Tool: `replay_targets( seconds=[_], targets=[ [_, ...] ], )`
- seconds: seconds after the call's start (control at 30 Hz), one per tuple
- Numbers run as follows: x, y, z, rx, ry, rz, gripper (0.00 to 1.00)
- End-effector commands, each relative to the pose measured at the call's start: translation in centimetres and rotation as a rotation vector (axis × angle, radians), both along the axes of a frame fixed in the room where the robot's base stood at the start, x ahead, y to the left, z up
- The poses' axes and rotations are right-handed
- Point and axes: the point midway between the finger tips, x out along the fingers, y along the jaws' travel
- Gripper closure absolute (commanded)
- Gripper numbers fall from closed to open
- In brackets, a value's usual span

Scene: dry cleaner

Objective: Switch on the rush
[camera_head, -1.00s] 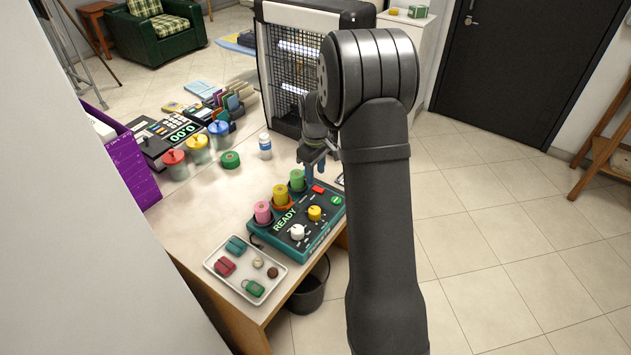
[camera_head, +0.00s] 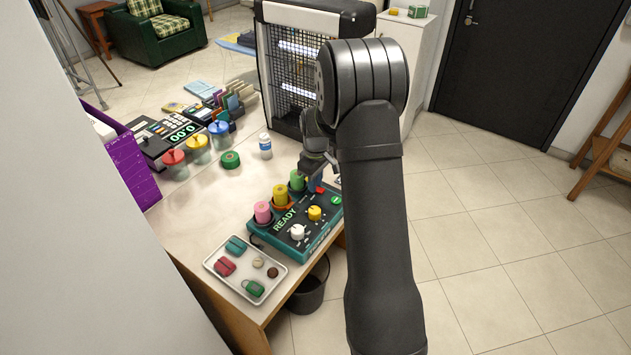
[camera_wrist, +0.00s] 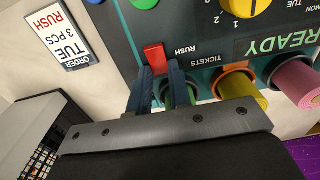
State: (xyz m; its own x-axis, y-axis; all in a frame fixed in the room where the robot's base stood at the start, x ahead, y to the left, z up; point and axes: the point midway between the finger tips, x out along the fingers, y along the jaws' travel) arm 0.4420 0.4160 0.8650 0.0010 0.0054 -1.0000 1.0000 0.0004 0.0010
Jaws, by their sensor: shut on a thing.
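The teal control box (camera_head: 268,241) stands near the table's front edge with its display reading READY. In the wrist view the red rocker switch (camera_wrist: 155,57) sits beside the printed word RUSH. My gripper (camera_wrist: 161,70) has its two blue fingers at the switch, closed to a narrow gap with their tips at its near end. In the head view my gripper (camera_head: 314,184) is low over the far right corner of the box, partly hidden by my arm. Which way the switch is tipped is hard to tell.
Pink (camera_head: 263,212), yellow (camera_head: 280,197) and green (camera_head: 297,180) ticket rolls stand along the box's back edge, close to my gripper. An order card (camera_wrist: 61,35) reads TUE, 3 PCS, RUSH. A tray (camera_head: 210,262) of small items lies in front.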

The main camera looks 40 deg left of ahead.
Motion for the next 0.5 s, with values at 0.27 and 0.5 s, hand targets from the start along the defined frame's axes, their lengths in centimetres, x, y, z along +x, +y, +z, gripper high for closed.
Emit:
replay_targets(
  seconds=[0.27,0.5],
  targets=[
    [-0.06,-0.55,0.11,0.154,0.005,-0.002,1.00],
    [-0.07,-0.73,0.16,0.246,0.003,0.000,1.00]
  ],
)
